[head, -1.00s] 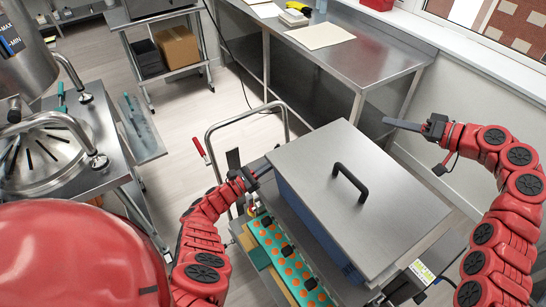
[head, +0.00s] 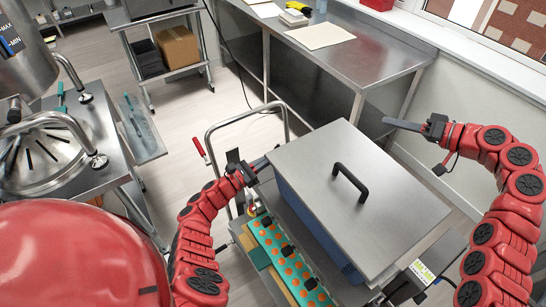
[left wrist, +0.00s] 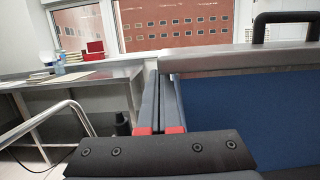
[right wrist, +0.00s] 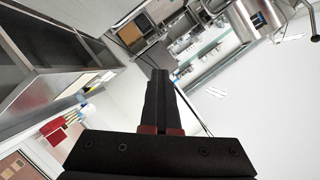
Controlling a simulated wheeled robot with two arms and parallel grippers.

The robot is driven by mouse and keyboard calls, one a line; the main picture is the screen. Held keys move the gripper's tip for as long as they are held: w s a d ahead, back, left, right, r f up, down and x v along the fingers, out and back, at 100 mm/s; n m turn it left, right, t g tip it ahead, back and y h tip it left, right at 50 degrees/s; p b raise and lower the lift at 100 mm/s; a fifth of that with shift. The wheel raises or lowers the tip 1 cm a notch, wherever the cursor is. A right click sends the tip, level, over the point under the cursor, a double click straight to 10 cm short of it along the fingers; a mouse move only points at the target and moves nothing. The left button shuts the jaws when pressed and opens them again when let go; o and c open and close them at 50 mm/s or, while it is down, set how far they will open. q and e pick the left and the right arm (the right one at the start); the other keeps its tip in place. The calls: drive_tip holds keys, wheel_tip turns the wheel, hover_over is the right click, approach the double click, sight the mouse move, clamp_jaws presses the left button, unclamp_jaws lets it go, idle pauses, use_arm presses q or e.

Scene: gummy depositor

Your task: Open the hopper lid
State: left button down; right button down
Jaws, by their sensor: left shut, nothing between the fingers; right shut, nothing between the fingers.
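The hopper lid (head: 335,215) is a flat grey metal plate with a black bar handle (head: 350,183). It lies shut on the blue hopper. In the left wrist view the lid's edge (left wrist: 225,62), handle (left wrist: 285,24) and blue hopper wall (left wrist: 255,110) are on the right. My left gripper (head: 265,161) is shut and empty beside the lid's far left corner; whether it touches the lid is unclear. In the left wrist view its fingers (left wrist: 167,80) are together. My right gripper (head: 387,121) is shut and empty, out past the lid's far right side; its fingers (right wrist: 158,75) point away from the hopper.
A teal mould tray (head: 285,262) with orange cavities sits left of the hopper. A cart rail (head: 245,118) with a red grip stands behind it. A steel bench (head: 330,50) runs along the wall. A steel machine (head: 45,150) stands at left.

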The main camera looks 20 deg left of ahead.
use_arm(q)
drive_tip(key=shift+r, duration=0.7)
use_arm(e)
drive_tip(key=c, duration=1.6)
unclamp_jaws()
drive_tip(key=c, duration=0.8)
unclamp_jaws()
drive_tip(key=shift+o, duration=0.2)
